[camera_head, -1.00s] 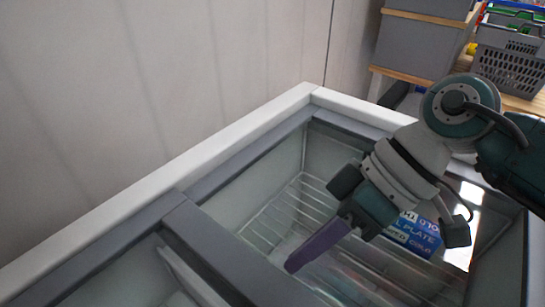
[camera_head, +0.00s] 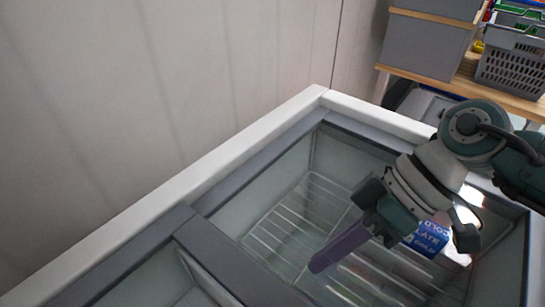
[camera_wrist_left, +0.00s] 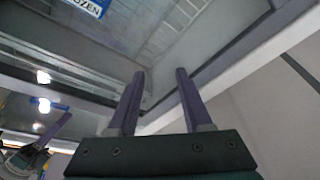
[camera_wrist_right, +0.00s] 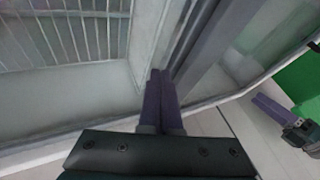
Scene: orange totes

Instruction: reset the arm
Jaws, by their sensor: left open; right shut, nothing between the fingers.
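My right gripper (camera_head: 318,266) is over the opening of a chest freezer (camera_head: 262,140) in the head view, with its purple fingers pointing down and left. In the right wrist view its fingers (camera_wrist_right: 160,75) are together with nothing between them. My left gripper is out of the head view. In the left wrist view its two purple fingers (camera_wrist_left: 158,78) are apart and empty, with the freezer's interior and rim beyond. The left gripper also shows at the right edge of the right wrist view (camera_wrist_right: 258,100).
Wire baskets (camera_head: 285,215) lie inside the freezer, with a blue and white sign (camera_head: 430,240) partly behind my right gripper. A grey divider (camera_head: 215,245) crosses the freezer. A pale wall (camera_head: 150,90) stands behind. Grey bins (camera_head: 425,45) and a grey basket (camera_head: 510,65) sit on a wooden shelf at the upper right.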

